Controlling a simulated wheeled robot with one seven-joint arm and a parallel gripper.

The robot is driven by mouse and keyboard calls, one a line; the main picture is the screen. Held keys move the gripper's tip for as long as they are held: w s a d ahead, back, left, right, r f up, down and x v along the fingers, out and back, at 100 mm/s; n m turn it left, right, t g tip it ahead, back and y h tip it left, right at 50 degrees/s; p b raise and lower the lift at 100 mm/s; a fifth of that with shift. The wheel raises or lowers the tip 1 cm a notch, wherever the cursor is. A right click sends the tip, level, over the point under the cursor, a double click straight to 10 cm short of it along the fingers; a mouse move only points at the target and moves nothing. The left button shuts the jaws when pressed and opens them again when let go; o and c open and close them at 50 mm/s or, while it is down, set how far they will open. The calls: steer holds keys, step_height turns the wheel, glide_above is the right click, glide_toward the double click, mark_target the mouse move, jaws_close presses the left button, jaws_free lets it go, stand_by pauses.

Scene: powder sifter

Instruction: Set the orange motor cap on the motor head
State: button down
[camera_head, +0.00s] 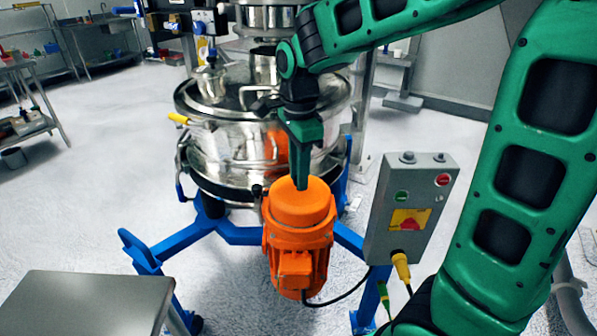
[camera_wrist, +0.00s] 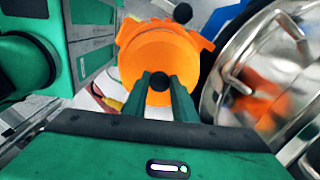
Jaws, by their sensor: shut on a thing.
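The orange motor cap (camera_head: 298,206) is a round disc at the top of the orange motor (camera_head: 297,262), lined up over the motor head. In the wrist view the cap (camera_wrist: 157,58) fills the upper middle, with a dark round knob (camera_wrist: 158,82) between the fingertips. My gripper (camera_head: 302,186) points down onto the cap's top, and its green fingers (camera_wrist: 159,90) are shut on the cap by that knob. The cap hides the motor head's top, so I cannot tell whether the cap is fully seated or slightly above it.
The steel sifter drum (camera_head: 230,143) stands close behind the motor, on blue legs (camera_head: 235,235). A grey control box (camera_head: 411,205) with buttons stands just right of the motor. A grey table (camera_head: 80,304) is at front left. Open floor lies to the left.

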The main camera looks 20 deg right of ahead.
steer(key=shift+f, duration=0.25)
steer(key=c, duration=1.4)
jaws_free()
steer(key=shift+c, duration=0.2)
step_height(320, 180, up, 13)
steer(key=shift+f, duration=0.2)
steer(key=s+d+f+n, duration=0.5)
steer(key=s+d+f, duration=0.2)
steer(key=s+d, duration=0.2)
steer(key=s+d+f+n, duration=0.6)
steer(key=s+d+f, duration=0.1)
steer(key=s, duration=0.7)
steer(key=shift+s+d+f+n, duration=0.15)
steer(key=shift+d+n, duration=0.15)
steer(key=shift+d, duration=0.6)
